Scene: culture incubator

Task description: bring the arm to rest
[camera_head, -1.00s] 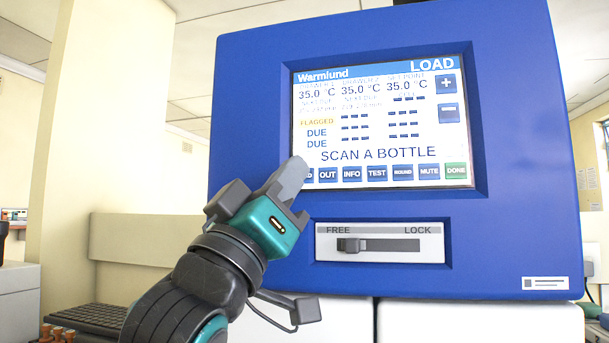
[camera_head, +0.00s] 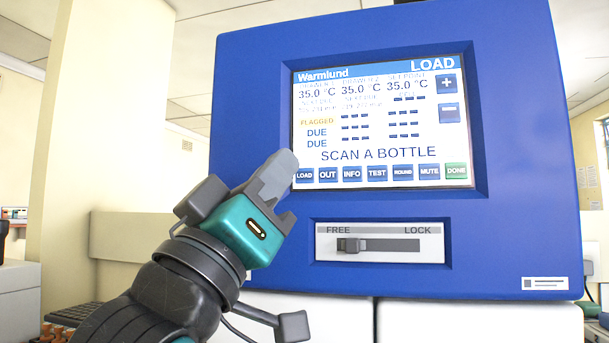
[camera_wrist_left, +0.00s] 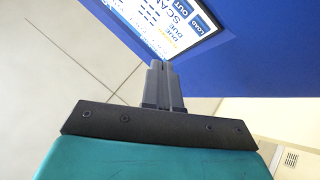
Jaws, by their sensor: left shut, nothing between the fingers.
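My left gripper (camera_head: 285,165) is shut and empty, in front of the left edge of the blue incubator panel (camera_head: 250,120). In the head view its fingertips overlap the panel just left of the LOAD button. Its shut fingers also show in the left wrist view (camera_wrist_left: 160,72), with the screen tilted beyond them. The touch screen (camera_head: 380,120) reads LOAD at the top and SCAN A BOTTLE, with a row of buttons below. The slider (camera_head: 350,245) under the screen sits at the FREE end. My right gripper is not in view.
A cream pillar (camera_head: 105,120) and a low ledge (camera_head: 140,240) stand behind on the left. A keyboard (camera_head: 68,316) and several orange-brown items (camera_head: 55,332) lie at lower left, partly hidden by my arm. White cabinet fronts (camera_head: 470,320) are below the panel.

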